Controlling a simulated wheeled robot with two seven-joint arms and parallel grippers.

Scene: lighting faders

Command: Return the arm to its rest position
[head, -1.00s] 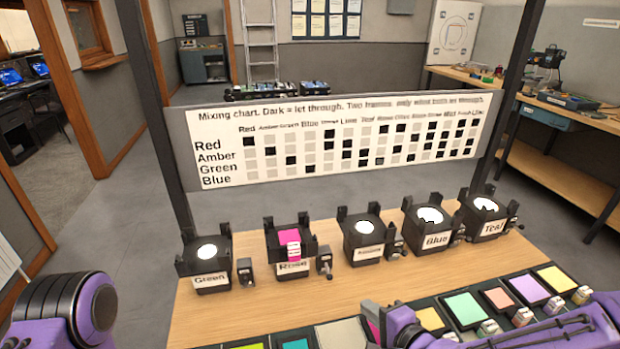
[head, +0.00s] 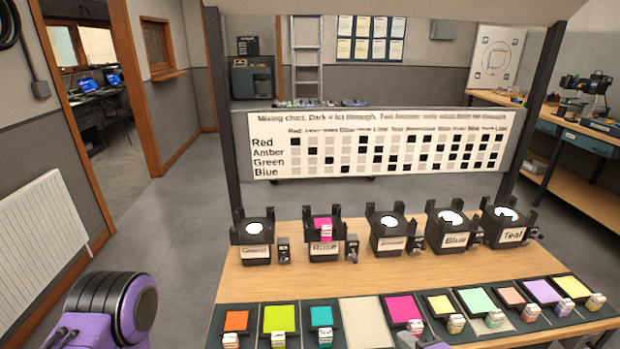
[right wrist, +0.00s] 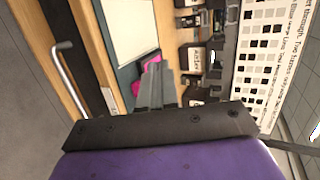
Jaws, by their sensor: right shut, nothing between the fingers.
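My right gripper (right wrist: 155,75) is shut and empty in the right wrist view, its dark fingers pointing toward the bench. In the head view only a small part of it (head: 412,340) shows at the bottom edge, in front of the magenta gel (head: 400,308). My left arm shows as a purple and black link at the lower left, and its gripper is out of view. The Rose lamp (head: 323,248) holds a pink gel (head: 323,229) with a white tag. The lamps beside it, among them Blue (head: 455,241) and Teal (head: 512,236), show white light.
A row of coloured gels lies in a dark rack (head: 248,318) along the bench's front, with one pale empty-looking slot (head: 366,311). The wooden bench top (head: 290,284) is clear between rack and lamps. A mixing chart (head: 380,148) hangs behind between dark posts. A radiator (head: 38,240) is at left.

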